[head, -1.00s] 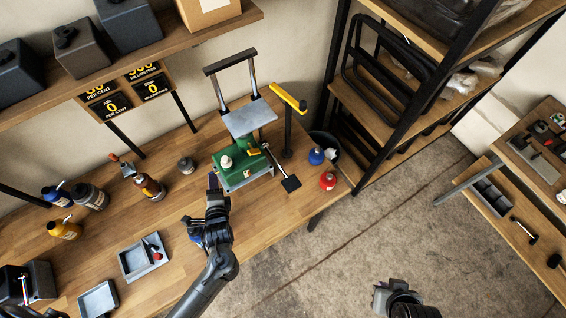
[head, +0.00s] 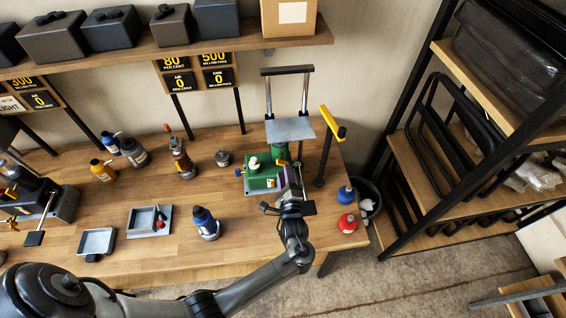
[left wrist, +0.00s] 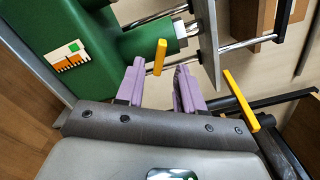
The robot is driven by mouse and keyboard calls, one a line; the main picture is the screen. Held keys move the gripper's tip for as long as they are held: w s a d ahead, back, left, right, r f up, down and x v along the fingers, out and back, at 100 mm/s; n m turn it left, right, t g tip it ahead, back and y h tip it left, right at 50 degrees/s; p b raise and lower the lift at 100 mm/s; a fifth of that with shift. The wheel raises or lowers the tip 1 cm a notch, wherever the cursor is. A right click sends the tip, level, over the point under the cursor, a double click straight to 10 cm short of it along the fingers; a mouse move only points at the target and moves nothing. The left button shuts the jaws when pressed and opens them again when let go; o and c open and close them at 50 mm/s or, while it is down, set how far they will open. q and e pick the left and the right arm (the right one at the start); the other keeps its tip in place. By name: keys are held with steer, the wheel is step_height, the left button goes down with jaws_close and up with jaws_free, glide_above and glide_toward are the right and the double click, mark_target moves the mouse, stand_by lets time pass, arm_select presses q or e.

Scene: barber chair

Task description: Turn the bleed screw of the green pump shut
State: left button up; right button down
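The green pump (head: 262,180) stands on the bench under a grey plate with two upright rods. Its green body (left wrist: 75,30) fills the upper left of the left wrist view. A small yellow bar (left wrist: 159,57), which looks like the bleed screw's handle, stands by the pump's green end. My left gripper (head: 290,180) is at the pump's right side. In the left wrist view its purple fingers (left wrist: 160,80) are apart, with the yellow bar showing between and just beyond their tips. I cannot tell whether they touch it. My right gripper is not in view.
A black post with a yellow-ended lever (head: 327,122) rises right of the pump. Another blue bottle (head: 205,224) and a grey tray (head: 150,220) lie left. A dark rack (head: 430,150) stands right.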

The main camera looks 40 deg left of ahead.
mark_target(283, 162)
arm_select(q)
steer(key=shift+x, duration=2.7)
steer(key=shift+c, duration=0.4)
jaws_close()
